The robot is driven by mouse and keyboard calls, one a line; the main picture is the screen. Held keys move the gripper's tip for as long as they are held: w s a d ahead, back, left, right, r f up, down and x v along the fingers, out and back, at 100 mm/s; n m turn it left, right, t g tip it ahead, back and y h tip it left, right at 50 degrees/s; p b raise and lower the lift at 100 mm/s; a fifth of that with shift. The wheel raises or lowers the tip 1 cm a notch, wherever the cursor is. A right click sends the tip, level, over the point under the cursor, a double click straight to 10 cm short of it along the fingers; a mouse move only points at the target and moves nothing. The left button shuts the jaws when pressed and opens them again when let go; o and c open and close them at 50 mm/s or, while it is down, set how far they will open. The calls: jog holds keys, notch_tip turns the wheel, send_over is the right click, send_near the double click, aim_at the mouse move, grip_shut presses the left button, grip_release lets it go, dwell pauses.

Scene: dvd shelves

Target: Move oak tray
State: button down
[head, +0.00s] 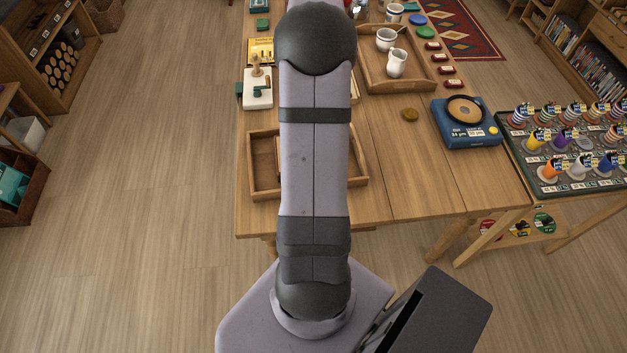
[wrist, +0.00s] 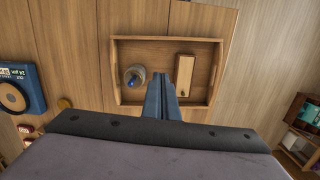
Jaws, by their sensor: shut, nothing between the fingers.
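A shallow wooden tray (head: 252,168) lies near the front of the table in the head view, its middle hidden behind my arm. The wrist view shows this tray (wrist: 165,40) holding a round container with a blue part (wrist: 134,77) and a small wooden block (wrist: 184,76). A second wooden tray (head: 375,86) stands farther back and holds white cups and a jug. I cannot tell from looks alone which is oak. My gripper (wrist: 161,78) is shut and empty, its fingertips over the near tray in the wrist view. The arm hides it in the head view.
A white board with a handle (head: 258,88) lies behind the near tray. A rack of spools (head: 570,145) stands at the right. Table surface is bare right of the near tray.

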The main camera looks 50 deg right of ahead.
jog(key=s+a+f+y, duration=0.1)
jog(key=s+a+f, duration=1)
jog(key=a, duration=0.2)
jog(key=shift+n+t+h, duration=0.3)
jog(key=shift+n+h, duration=0.2)
jog(key=shift+h, duration=0.4)
jog(key=w+d, duration=0.1)
jog(key=d+f, duration=0.1)
jog(key=w+d, duration=0.1)
jog(key=shift+w+f, duration=0.25)
jog(key=shift+w, duration=0.1)
jog(key=shift+a+f+p, duration=0.1)
jog(key=shift+p, duration=0.2)
notch_tip(320, 180, down, 10)
jog(key=shift+r+p, duration=0.1)
jog(key=shift+p, duration=0.7)
jog(key=shift+w+d+r+p, duration=0.15)
jog(key=shift+w+d+p, duration=0.45)
jog(key=shift+w+d, duration=0.2)
jog(key=shift+w+d+p, duration=0.3)
jog(key=shift+w+d, duration=0.3)
jog(key=shift+w, duration=0.1)
